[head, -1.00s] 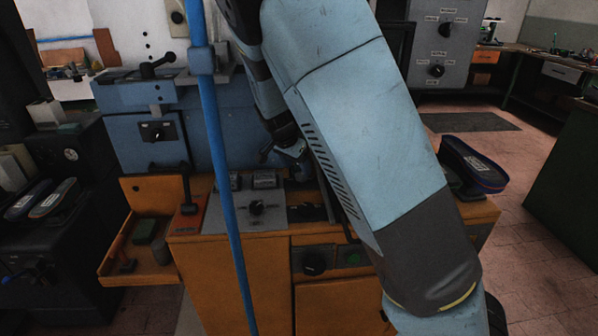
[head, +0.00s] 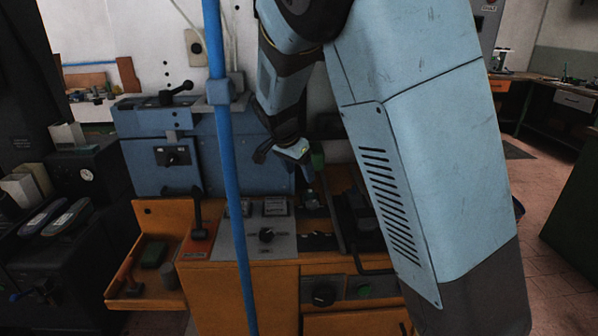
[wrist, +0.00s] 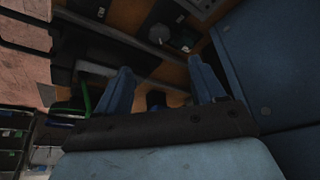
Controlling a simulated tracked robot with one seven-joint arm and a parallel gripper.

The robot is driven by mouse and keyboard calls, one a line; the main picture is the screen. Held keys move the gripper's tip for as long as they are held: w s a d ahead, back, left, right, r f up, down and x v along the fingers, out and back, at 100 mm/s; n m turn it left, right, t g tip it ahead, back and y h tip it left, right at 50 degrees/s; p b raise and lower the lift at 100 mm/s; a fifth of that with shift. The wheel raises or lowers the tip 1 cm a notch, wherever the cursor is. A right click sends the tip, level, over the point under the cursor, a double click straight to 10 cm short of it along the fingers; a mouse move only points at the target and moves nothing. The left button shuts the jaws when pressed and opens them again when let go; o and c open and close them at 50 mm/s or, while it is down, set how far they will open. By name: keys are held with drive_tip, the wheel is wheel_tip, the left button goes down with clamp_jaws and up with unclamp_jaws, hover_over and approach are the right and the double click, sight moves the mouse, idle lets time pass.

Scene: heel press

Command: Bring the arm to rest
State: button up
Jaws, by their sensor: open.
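My gripper (head: 308,180) hangs over the back of the orange machine bench (head: 222,300), beside the blue machine housing (head: 250,150). My light blue arm covers much of the right half of the head view. Part of the bench's right side is hidden behind my arm.
A grey control panel (head: 268,238) with a black knob is on the bench. An open orange tray (head: 135,292) sticks out at the left. Shoes (head: 62,222) lie on a dark cabinet at far left. A blue upright pole (head: 228,180) stands in front. Tiled floor shows at right.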

idle(0.3)
drive_tip(key=s+d+r+n+y, duration=0.2)
drive_tip(key=s+d+r, duration=0.2)
drive_tip(key=s+d, duration=0.25)
drive_tip(key=s+d+r+n+y, duration=0.2)
drive_tip(key=s+d+r, duration=0.2)
drive_tip(key=s+d, duration=0.3)
drive_tip(key=s+d+r+n+t, duration=0.1)
drive_tip(key=s+d+r+n, duration=0.1)
drive_tip(key=s, duration=0.6)
drive_tip(key=s+d+r+n+t, duration=0.1)
drive_tip(key=s+d+r+n, duration=0.2)
drive_tip(key=s, duration=0.5)
drive_tip(key=shift+s+d+h, duration=0.3)
drive_tip(key=shift+d+h, duration=0.1)
